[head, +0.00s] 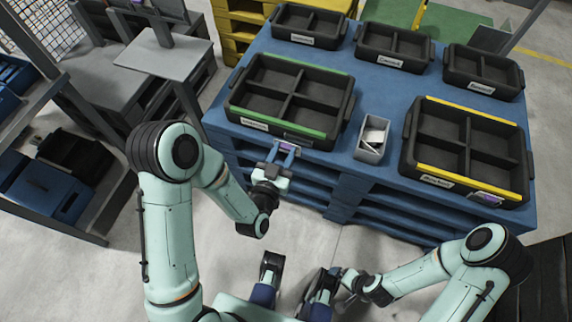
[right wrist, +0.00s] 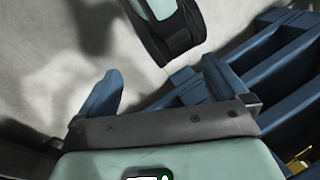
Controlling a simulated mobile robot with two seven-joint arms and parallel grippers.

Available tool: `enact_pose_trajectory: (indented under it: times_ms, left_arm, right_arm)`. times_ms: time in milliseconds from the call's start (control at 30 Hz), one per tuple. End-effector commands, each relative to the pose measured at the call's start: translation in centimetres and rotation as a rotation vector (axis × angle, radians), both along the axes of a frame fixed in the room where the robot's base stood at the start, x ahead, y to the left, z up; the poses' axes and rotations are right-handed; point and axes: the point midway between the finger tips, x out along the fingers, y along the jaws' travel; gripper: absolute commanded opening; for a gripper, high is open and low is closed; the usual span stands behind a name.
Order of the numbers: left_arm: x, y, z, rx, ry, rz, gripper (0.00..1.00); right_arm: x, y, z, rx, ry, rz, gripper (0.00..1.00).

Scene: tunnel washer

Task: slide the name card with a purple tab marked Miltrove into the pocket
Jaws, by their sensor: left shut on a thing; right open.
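The name card with a purple tab (head: 287,146) is in my left gripper (head: 283,155), at the front of the green-edged crate (head: 240,110). Its writing is too small to read. My left gripper is shut on the card, just below the crate's front wall. A dark pocket (head: 298,138) shows on that wall, right of a white label (head: 255,124). The card looks just below the pocket; I cannot tell whether they touch. My right gripper (right wrist: 150,82) is open and empty, low and away from the table.
A grey bin (head: 371,152) with pale cards stands right of the green-edged crate. A yellow-edged crate (head: 409,160) has a white label and a purple patch (head: 489,199) in front. Several smaller black crates line the back of the blue table (head: 378,193).

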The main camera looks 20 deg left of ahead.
Motion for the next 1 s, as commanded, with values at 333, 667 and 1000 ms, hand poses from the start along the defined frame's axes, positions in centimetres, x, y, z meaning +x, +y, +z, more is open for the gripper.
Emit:
enact_pose_trajectory:
  times_ms: [333,667,1000]
  left_arm:
    - [0.1,-0.4,-1.3,-0.006,0.004,-0.001,0.09]
    - [1.3,-0.4,-1.6,-0.006,0.005,-0.001,0.09]
    - [2.6,-0.5,-2.0,-0.006,0.004,-0.001,0.09]
  right_arm:
    - [1.1,-0.4,-2.2,-0.012,-0.028,-0.011,1.0]
    - [1.0,-0.3,-2.1,-0.01,-0.025,-0.01,1.0]
    - [0.9,-0.3,-2.1,-0.01,-0.023,-0.009,1.0]
